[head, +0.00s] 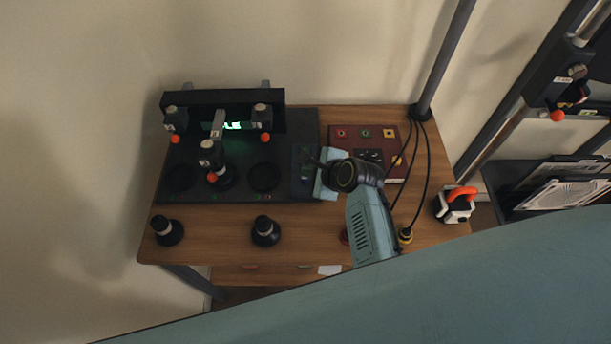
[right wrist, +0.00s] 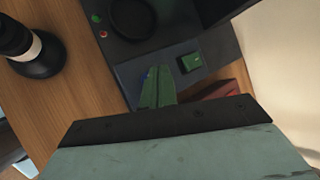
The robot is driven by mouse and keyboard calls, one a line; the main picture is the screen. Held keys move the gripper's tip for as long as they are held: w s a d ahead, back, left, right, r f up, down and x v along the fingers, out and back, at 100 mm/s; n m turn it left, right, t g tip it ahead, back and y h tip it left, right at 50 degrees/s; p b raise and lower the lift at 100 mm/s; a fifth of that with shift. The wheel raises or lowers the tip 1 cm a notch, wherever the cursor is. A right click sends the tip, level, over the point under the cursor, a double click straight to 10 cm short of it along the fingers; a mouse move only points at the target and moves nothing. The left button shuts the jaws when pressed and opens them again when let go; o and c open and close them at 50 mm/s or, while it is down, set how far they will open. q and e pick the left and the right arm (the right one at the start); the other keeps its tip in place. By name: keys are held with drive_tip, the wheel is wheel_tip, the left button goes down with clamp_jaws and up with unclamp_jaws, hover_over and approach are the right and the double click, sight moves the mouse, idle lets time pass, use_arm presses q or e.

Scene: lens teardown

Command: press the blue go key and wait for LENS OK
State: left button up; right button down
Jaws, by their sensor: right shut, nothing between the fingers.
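My right gripper (head: 314,161) is shut and empty, with its fingertips over the small control panel (head: 303,183) at the right end of the black station. In the right wrist view the closed fingertips (right wrist: 160,76) reach down to the panel. A small bit of blue (right wrist: 150,73) shows beside the fingertips; the rest of the go key is hidden behind them. I cannot tell whether the key is pressed down. A green rectangle (right wrist: 189,63) with a small pale mark sits on the panel just right of the fingertips. A green-lit display (head: 233,126) glows at the station's back; its text is unreadable.
Black lens units stand on the wooden table (head: 215,234) at the front left (head: 168,231) and front middle (head: 265,231). Another unit (head: 211,160) stands on the station. A dark red box (head: 396,170) with cables lies right of my gripper. An orange-handled item (head: 457,203) is at the right edge.

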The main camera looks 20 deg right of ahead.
sight(309, 180)
drive_tip(key=shift+f, duration=0.1)
idle(0.7)
drive_tip(key=shift+f, duration=0.3)
drive_tip(key=shift+f, duration=0.45)
idle(0.6)
idle(0.4)
drive_tip(key=shift+r+p, duration=0.8)
drive_tip(key=shift+p, duration=0.45)
wheel_tip(309, 180, up, 5)
drive_tip(key=p, duration=0.6)
drive_tip(key=shift+r, duration=0.1)
